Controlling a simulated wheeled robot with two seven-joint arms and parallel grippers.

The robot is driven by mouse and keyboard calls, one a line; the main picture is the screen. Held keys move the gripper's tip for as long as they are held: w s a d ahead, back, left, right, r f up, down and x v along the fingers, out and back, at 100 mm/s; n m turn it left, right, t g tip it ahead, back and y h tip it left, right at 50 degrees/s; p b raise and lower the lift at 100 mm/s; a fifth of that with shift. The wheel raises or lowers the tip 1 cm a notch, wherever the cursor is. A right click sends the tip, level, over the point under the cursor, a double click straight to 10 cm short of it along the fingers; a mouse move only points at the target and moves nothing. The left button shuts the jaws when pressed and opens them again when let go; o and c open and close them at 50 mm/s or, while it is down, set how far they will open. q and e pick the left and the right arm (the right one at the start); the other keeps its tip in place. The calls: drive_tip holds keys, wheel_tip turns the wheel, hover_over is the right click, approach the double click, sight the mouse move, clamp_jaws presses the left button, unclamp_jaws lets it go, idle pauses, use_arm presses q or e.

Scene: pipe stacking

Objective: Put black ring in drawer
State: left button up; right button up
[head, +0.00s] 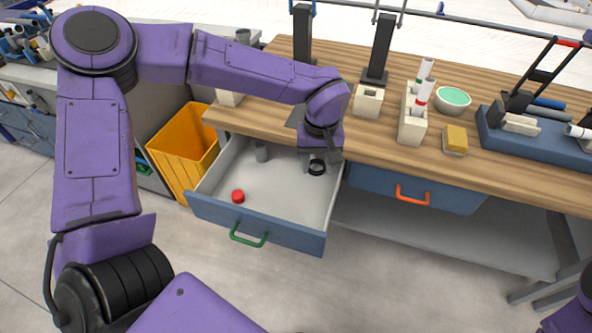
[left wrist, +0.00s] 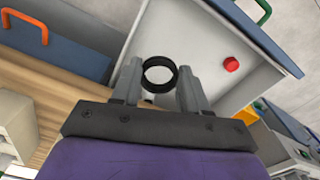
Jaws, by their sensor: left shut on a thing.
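The black ring (head: 317,167) is held over the right side of the open drawer, and it also shows in the left wrist view (left wrist: 160,74). My left gripper (left wrist: 160,78) is shut on the ring, one finger on each side of it. In the head view the gripper (head: 315,158) points down, its fingers partly hidden by the wrist. The drawer (head: 275,232) is pulled out, with a blue front and a green handle. My right gripper is not in view.
A wooden workbench (head: 290,62) stands above the drawer. A closed drawer with an orange handle (head: 413,196) is to the right. A yellow bin (head: 185,145) stands at the left. The drawer's middle floor is clear.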

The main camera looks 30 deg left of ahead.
use_arm(q)
wheel_tip(320, 180, down, 4)
drive_tip(key=a+r+n+b, duration=0.15)
drive_tip(key=n+b, duration=0.25)
drive_tip(key=n, duration=0.4)
drive_tip(key=n+b, duration=1.6)
drive_tip(key=n, duration=1.7)
approach(287, 212)
wheel_tip(287, 212, down, 7)
drive_tip(key=shift+r+b, duration=0.2)
drive_tip(key=shift+b, duration=0.65)
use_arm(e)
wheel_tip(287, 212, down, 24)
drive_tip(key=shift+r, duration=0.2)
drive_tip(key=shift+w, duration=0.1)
